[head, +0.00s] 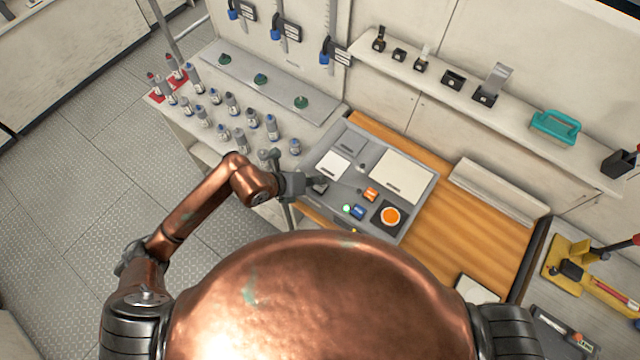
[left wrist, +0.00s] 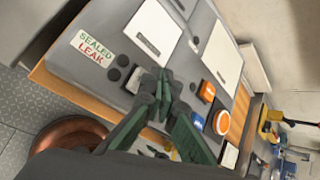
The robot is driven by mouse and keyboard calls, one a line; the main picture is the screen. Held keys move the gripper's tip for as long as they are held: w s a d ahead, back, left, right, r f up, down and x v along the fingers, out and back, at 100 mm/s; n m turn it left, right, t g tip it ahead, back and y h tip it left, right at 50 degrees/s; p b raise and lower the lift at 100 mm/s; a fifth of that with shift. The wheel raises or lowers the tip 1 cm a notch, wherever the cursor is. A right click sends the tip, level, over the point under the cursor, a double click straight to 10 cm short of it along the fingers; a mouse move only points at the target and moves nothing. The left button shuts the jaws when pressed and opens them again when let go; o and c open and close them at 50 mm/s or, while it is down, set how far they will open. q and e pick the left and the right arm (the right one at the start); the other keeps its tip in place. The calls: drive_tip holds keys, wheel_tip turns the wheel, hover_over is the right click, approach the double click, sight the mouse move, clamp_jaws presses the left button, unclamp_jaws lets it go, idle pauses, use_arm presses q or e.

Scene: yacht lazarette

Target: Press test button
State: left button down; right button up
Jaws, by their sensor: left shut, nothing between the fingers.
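A grey control panel (head: 412,226) lies on the wooden bench. It carries a large round orange button (head: 390,216) on a black base, an orange block-shaped button (head: 371,194), a blue one (head: 358,211) and a small pale green light (head: 347,208). I cannot read which is the test button. My left gripper (head: 318,186) is shut and empty over the panel's left edge, left of the buttons. In the left wrist view the shut fingers (left wrist: 163,88) point over the panel, apart from the orange block button (left wrist: 207,91) and the round button (left wrist: 222,122). My right gripper is not seen.
White plates (head: 402,176) lie on the panel. A "SEALED LEAK" label (left wrist: 95,48) sits near dark round knobs. Several small bottles (head: 231,103) stand left of the panel. A shelf (head: 490,105) runs behind. Bare wood (head: 480,232) is free to the right.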

sight(318, 187)
use_arm(q)
drive_tip(key=shift+f, duration=0.4)
drive_tip(key=shift+f+b, duration=0.55)
drive_tip(key=shift+b, duration=0.05)
idle(0.7)
drive_tip(key=shift+r, duration=0.1)
drive_tip(key=shift+r+p, duration=0.75)
drive_tip(key=shift+r, duration=0.1)
drive_tip(key=shift+r, duration=0.15)
wheel_tip(318, 187, up, 5)
drive_tip(key=p, duration=0.4)
idle(0.7)
